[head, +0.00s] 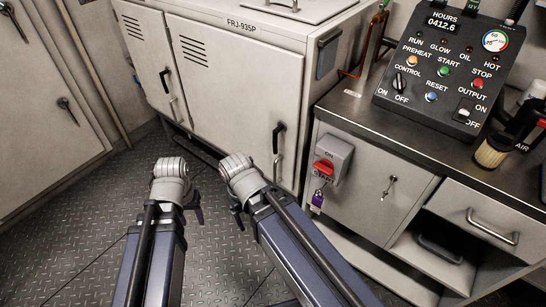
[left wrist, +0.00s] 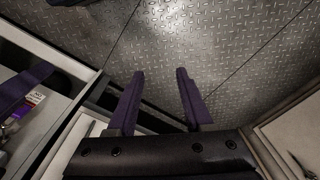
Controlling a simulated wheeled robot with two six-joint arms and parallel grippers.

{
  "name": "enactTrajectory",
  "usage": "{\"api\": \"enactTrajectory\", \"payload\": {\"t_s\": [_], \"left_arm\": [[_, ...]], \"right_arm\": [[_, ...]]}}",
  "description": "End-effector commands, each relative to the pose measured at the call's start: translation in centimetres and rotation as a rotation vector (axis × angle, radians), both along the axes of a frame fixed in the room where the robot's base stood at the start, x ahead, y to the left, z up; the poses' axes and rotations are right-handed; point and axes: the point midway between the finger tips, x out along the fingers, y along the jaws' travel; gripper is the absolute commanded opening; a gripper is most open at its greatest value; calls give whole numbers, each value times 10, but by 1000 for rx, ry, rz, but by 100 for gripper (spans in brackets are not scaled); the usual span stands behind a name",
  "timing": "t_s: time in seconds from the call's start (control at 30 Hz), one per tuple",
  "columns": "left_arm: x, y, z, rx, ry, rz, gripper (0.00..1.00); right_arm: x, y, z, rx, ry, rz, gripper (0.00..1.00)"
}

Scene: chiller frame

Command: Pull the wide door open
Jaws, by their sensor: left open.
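The wide door (head: 235,85) is the right-hand, broader pale panel on the front of the cabinet marked FRJ-935P. It looks closed, flush with the frame. Its black upright handle (head: 277,138) is near its right edge. My left gripper (head: 198,213) is low in front of the cabinet, left of the handle and apart from it. In the left wrist view its two purple fingers (left wrist: 160,72) are spread with nothing between them. My right gripper (head: 238,217) is partly hidden by its own arm, below and left of the handle; its jaw opening cannot be made out.
A narrower door (head: 140,68) with its own handle is left of the wide door. A counter cabinet (head: 365,180) with a red switch (head: 323,168) and purple padlock (head: 317,199) stands close on the right. The metal floor (head: 75,235) at left is clear.

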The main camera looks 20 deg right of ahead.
Motion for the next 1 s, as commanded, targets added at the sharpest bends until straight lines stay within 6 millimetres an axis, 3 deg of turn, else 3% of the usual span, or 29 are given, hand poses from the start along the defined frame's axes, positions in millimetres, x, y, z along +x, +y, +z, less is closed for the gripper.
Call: {"api": "enactTrajectory", "payload": {"t_s": [0.03,0.3,0.43,0.5,0.67,0.8,1.0], "left_arm": [[4,3,-35,-13,-5,8,51],[27,-1,-117,-134,-61,-32,51],[46,-23,-148,-257,-126,-126,51],[63,-48,-157,-362,-193,-220,51],[97,-117,-127,-611,-418,-462,51],[124,-172,-78,-791,-673,-632,51],[152,-218,-8,-936,-1034,-743,51]], "right_arm": [[0,0,-35,0,0,1,82],[0,0,-120,-1,-1,4,82],[0,0,-156,-1,-2,6,82],[0,0,-175,-1,-2,6,82],[1,0,-184,-1,-2,7,82],[0,0,-185,-1,-2,7,82],[1,0,-184,-1,-2,7,82]]}}
